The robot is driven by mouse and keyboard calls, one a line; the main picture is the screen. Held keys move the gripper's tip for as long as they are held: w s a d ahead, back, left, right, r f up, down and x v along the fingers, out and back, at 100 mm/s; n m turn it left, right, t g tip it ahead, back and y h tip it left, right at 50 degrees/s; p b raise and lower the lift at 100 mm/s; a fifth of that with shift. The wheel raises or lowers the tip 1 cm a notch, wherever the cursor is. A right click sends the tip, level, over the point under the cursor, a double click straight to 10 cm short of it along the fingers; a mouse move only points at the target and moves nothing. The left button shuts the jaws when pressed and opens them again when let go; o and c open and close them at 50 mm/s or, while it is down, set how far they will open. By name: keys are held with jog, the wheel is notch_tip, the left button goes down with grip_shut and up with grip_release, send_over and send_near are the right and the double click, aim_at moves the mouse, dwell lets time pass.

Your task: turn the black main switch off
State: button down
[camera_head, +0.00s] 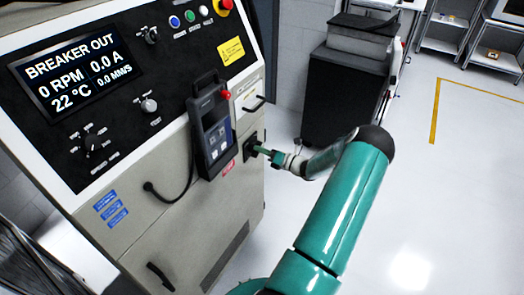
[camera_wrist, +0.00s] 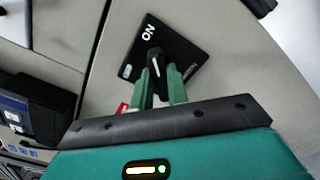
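The black main switch (camera_wrist: 154,59) is a dark knob with a white line, on a square black plate on the beige cabinet side. The plate has the label "ON" near its upper edge and a smaller pale mark at its right corner, not legible. In the head view the switch plate (camera_head: 249,146) shows at the cabinet's right edge. My gripper (camera_wrist: 160,78) reaches the switch; its two green fingers stand apart, one on each side of the knob. Whether they press on it cannot be told. In the head view my gripper (camera_head: 262,151) is right at the plate, coming from the right.
A handheld pendant (camera_head: 213,130) with a red button hangs on the cabinet just left of the switch. A display (camera_head: 78,73) reads "BREAKER OUT", 0 RPM, 0.0 A. A black cabinet (camera_head: 345,95) stands behind. The floor (camera_head: 460,190) on the right is clear.

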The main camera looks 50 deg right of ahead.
jog(key=shift+n, duration=0.4)
jog(key=n, duration=1.1)
jog(key=a+n, duration=0.1)
jog(key=n, duration=0.5)
jog(key=shift+w, duration=0.1)
dwell(0.5)
jog(key=c, duration=1.4)
grip_release()
jog(key=shift+o, duration=0.2)
jog(key=shift+s+d, duration=0.1)
jog(key=shift+s, duration=0.1)
